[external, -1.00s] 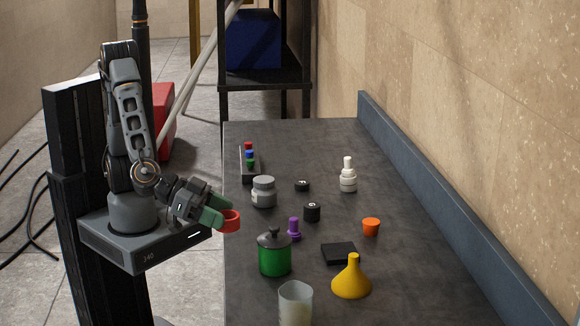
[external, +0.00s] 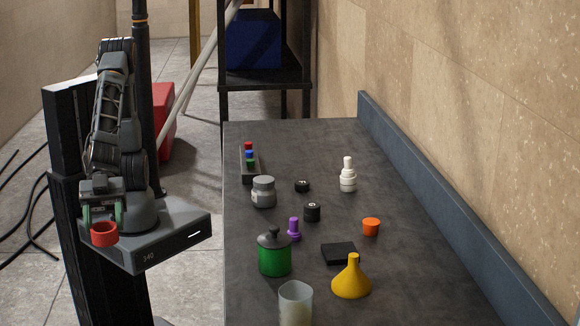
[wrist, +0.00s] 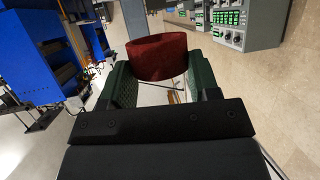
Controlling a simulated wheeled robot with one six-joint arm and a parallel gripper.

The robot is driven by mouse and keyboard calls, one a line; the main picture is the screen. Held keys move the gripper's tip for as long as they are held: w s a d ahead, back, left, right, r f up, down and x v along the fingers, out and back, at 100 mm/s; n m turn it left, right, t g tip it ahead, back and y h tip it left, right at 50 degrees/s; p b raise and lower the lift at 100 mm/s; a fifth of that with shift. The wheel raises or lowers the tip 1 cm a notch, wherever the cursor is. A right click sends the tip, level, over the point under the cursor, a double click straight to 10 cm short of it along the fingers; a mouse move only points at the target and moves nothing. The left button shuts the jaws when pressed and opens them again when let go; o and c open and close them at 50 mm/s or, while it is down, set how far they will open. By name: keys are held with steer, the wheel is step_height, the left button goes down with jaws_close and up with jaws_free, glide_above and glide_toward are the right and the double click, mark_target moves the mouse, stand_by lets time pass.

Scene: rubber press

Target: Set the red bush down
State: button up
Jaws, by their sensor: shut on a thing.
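The red bush (external: 104,234) is a short red ring. My gripper (external: 103,222) is shut on it and holds it in the air beside my base, left of the table and clear of it. In the wrist view the red bush (wrist: 157,57) sits between the two green fingers of my gripper (wrist: 160,75).
The dark table (external: 400,275) bears a green lidded pot (external: 274,257), a yellow funnel (external: 351,281), a clear cup (external: 295,304), a purple piece (external: 294,228), an orange cup (external: 371,227), a grey jar (external: 263,192) and a white bottle (external: 348,176). Its right side is mostly bare.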

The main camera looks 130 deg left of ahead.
steer(key=w+a+n+t+y, duration=0.1)
steer(key=w+a+n+y, duration=0.2)
steer(key=a, duration=1.1)
steer(key=w+a+n+t+y, duration=0.1)
steer(key=w+a+n+y, duration=0.3)
steer(key=a, duration=1.1)
steer(key=shift+w+r+t+y, duration=0.4)
steer(key=shift+w, duration=0.7)
